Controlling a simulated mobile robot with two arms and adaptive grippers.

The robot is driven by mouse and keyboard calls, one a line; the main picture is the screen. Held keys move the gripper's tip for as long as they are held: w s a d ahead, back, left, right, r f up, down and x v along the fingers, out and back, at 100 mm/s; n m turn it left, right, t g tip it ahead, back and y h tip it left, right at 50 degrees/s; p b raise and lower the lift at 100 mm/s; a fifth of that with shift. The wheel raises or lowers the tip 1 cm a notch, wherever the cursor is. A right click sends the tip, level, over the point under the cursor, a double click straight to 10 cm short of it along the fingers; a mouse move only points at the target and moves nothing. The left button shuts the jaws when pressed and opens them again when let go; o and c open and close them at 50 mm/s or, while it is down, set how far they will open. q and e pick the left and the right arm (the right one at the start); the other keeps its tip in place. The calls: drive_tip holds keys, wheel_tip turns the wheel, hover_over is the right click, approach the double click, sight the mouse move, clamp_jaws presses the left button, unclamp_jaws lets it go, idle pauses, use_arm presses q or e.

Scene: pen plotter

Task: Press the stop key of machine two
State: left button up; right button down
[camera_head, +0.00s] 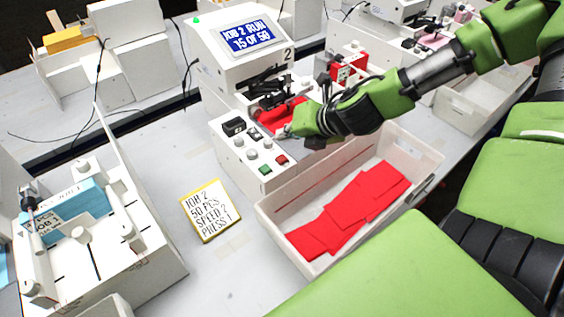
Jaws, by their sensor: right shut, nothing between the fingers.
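Machine two (223,65) is a white machine with a "2" on its front. Its blue display (248,37) reads "JOB 2 RUN 15 OF 50", and a small green lamp is lit on top. Its front panel carries a black switch, several pale knobs, a green key (265,169) and a red key (281,160); no lettering on the keys is readable. My right gripper (284,132) is shut and empty. Its tips are over the panel's back right part, behind the red key in the picture and apart from it. My left gripper is not in view.
A pale tray (270,222) with red cards (350,207) stands right in front of the machine. A yellow-edged note (209,210) lies on the table. Another machine (150,262) with blue cards stands at the left. More machines stand behind.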

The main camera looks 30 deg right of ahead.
sight(284, 159)
wheel_tip(284, 159, down, 4)
drive_tip(key=b, duration=0.3)
drive_tip(key=shift+w+f, duration=0.1)
drive_tip(key=shift+f, duration=0.15)
drive_tip(key=shift+f+b, duration=0.3)
drive_tip(key=shift+b, duration=0.1)
idle(0.7)
drive_tip(key=shift+f+b, duration=0.4)
drive_tip(key=shift+b, duration=0.1)
drive_tip(key=shift+f+b, duration=0.45)
drive_tip(key=shift+b, duration=0.05)
idle(0.5)
drive_tip(key=shift+r, duration=0.1)
drive_tip(key=shift+r+p, duration=0.7)
drive_tip(key=shift+r, duration=0.1)
